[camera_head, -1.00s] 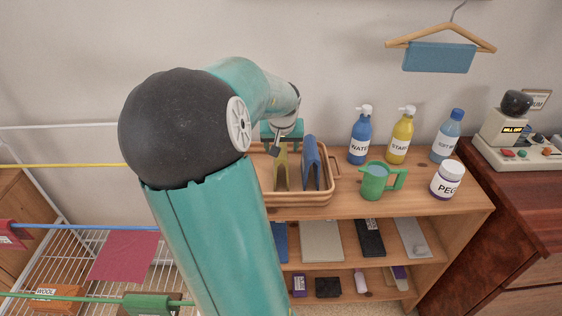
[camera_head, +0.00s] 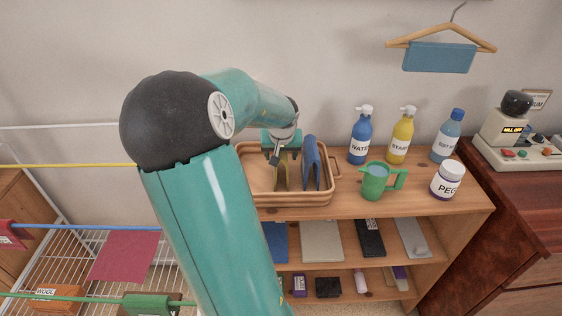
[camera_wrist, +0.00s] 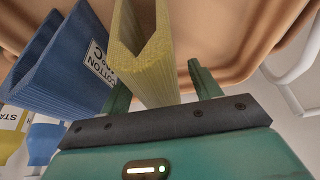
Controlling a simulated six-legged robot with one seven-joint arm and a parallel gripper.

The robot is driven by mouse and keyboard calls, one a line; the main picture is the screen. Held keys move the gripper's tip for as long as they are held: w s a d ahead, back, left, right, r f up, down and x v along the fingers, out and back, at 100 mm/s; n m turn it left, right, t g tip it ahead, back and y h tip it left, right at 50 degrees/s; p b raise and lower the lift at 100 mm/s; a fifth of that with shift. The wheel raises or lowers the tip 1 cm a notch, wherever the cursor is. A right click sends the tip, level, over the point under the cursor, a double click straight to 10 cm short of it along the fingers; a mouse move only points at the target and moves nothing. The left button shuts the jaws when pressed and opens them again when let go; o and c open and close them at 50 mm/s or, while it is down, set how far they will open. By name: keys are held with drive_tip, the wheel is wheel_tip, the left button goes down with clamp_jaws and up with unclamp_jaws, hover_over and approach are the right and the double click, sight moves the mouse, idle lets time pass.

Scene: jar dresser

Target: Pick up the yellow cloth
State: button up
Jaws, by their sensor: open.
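The yellow cloth (camera_head: 281,176) stands folded in the tan basket (camera_head: 296,200), on the upper shelf. My gripper (camera_head: 281,155) is above it and partly hides its top. In the wrist view, the yellow cloth (camera_wrist: 146,62) lies between the two open green fingers of my gripper (camera_wrist: 158,75). A gap shows on the right finger's side; the left finger is close to the cloth, and I cannot tell whether it touches.
A folded blue cloth (camera_head: 312,165) stands just right of the yellow one; its label (camera_wrist: 100,62) reads COTTON. A green jug (camera_head: 376,183), several bottles and a labelled jar (camera_head: 447,180) stand right of the basket. The basket's left part is empty.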

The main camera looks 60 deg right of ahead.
drive_tip(key=shift+c, duration=0.4)
drive_tip(key=c, duration=1)
drive_tip(key=shift+r, duration=0.5)
wheel_tip(320, 180, up, 3)
drive_tip(key=shift+w+a, duration=0.1)
drive_tip(key=shift+a, duration=0.05)
drive_tip(key=w+a+r, duration=0.4)
drive_tip(key=a+r, duration=0.5)
drive_tip(key=a, duration=0.4)
drive_tip(key=shift+r, duration=0.2)
